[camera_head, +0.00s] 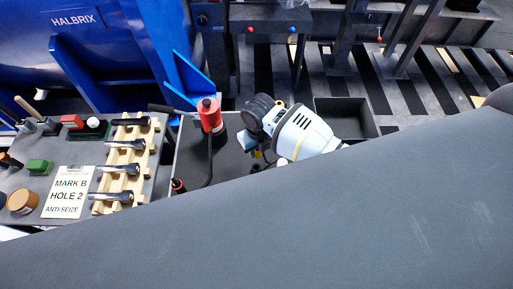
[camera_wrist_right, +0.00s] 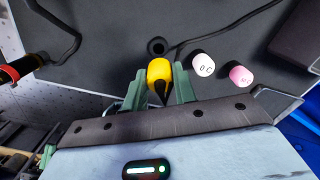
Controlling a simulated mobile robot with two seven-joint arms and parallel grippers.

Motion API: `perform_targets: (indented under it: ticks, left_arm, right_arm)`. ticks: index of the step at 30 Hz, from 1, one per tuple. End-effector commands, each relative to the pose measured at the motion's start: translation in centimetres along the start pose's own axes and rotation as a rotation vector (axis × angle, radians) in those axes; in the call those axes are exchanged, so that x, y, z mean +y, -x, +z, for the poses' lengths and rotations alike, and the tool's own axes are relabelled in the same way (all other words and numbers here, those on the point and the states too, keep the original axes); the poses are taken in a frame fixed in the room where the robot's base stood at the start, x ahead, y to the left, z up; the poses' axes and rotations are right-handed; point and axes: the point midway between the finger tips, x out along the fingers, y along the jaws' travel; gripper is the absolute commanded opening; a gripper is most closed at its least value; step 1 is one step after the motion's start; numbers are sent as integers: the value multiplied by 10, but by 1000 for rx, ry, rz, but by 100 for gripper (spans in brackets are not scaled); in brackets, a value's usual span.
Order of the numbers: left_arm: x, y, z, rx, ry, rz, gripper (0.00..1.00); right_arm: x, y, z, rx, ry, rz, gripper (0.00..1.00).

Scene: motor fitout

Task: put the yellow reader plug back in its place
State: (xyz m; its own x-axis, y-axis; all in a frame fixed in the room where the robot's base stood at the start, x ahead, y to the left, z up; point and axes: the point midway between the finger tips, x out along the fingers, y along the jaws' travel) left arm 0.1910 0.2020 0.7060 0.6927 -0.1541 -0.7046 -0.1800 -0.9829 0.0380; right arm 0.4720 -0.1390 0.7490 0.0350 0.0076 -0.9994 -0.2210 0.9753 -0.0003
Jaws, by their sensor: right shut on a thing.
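The yellow reader plug (camera_wrist_right: 159,72) is between the green fingers of my right gripper (camera_wrist_right: 160,82) in the right wrist view. The fingers are shut on it, and its dark narrow end shows on the palm side. A dark round socket (camera_wrist_right: 157,46) in the grey surface appears just beyond the plug; I cannot tell the gap between them. In the head view my right gripper (camera_head: 250,141) is over the grey tray beside the rack; the plug is mostly hidden there. My left gripper is not in view.
A white cap marked 0 C (camera_wrist_right: 203,65) and a pink cap (camera_wrist_right: 240,76) stand close right of the plug. A black cable (camera_wrist_right: 235,28) lies beyond. A red tool (camera_head: 210,116), a wooden rack (camera_head: 129,165) and a labelled card (camera_head: 68,192) are left of the gripper.

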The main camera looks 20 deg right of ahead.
Motion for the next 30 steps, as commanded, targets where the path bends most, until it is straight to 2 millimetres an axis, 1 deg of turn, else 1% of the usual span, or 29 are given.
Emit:
perform_targets:
  ticks: [5, 18, 30]
  left_arm:
    - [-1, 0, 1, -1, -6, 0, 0]
    - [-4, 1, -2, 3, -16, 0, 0]
    - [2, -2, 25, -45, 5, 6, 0]
  right_arm:
    - [4, 2, 0, 38, 24, 1, 0]
    - [3, 5, 0, 35, 23, -1, 0]
    - [4, -27, -3, 42, 24, 1, 0]
